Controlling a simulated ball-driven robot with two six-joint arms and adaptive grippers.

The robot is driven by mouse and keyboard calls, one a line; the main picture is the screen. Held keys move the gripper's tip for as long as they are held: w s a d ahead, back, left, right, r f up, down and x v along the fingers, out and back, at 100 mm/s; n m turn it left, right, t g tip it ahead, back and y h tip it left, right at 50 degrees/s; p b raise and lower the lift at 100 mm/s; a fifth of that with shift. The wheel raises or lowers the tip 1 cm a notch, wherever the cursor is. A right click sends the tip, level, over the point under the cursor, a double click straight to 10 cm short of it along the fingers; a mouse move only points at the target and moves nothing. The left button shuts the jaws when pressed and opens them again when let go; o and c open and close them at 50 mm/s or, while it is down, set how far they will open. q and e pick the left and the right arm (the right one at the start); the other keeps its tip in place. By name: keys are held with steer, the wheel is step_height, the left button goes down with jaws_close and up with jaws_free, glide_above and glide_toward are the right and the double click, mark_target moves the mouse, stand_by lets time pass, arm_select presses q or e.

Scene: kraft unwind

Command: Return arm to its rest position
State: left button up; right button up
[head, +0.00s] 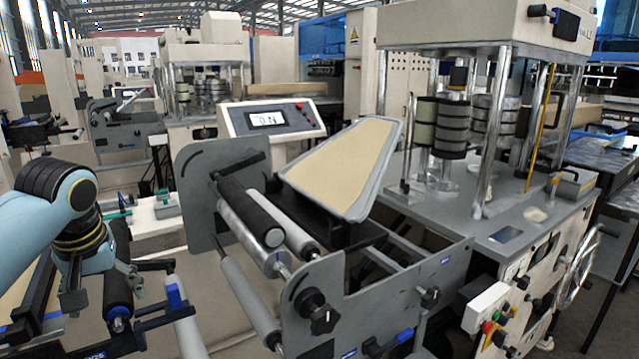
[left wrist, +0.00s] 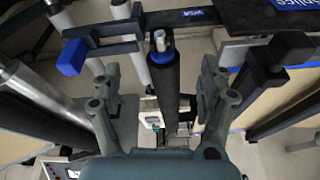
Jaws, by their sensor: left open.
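My left arm (head: 50,205) comes in from the left in the head view, light blue with black joint rings, bent downward at the wrist. Its gripper points down, and its fingers are hard to tell from the dark machine parts there. In the left wrist view my left gripper (left wrist: 160,80) is open, with its two grey-green fingers wide apart. A black roller (left wrist: 166,90) with a silver shaft end shows between the fingers. The gap between roller and fingers cannot be judged, and nothing is visibly gripped. My right gripper is not in view.
Black bars with blue end caps (left wrist: 72,57) lie close around the gripper. A grey side plate (head: 195,185) with rollers (head: 250,215) stands right of the arm in the head view. A tan-topped tray (head: 345,165) and a control panel (head: 270,118) are farther right and back.

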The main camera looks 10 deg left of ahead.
arm_select(q)
steer(key=s+d+f+m+t+h, duration=0.1)
steer(key=s+d+m, duration=0.45)
steer(key=s, duration=0.75)
steer(key=s+d+f+m, duration=0.1)
steer(key=s+d+m, duration=0.1)
steer(key=s+d, duration=0.8)
steer(key=s+a+f+g+b, duration=0.1)
steer(key=s+a+f+b, duration=0.35)
steer(key=f, duration=1.55)
steer(key=a+f+g+b, duration=0.1)
steer(key=f+b, duration=0.7)
steer(key=f, duration=1.3)
steer(key=s+f+b, duration=0.4)
steer(key=s+f, duration=0.5)
steer(key=f, duration=0.2)
steer(key=s+f+b, duration=0.5)
steer(key=s+f, duration=0.3)
steer(key=f, duration=0.4)
steer(key=shift+s+a+n+g, duration=0.2)
steer(key=shift+s+n+g, duration=0.2)
steer(key=shift+n, duration=0.05)
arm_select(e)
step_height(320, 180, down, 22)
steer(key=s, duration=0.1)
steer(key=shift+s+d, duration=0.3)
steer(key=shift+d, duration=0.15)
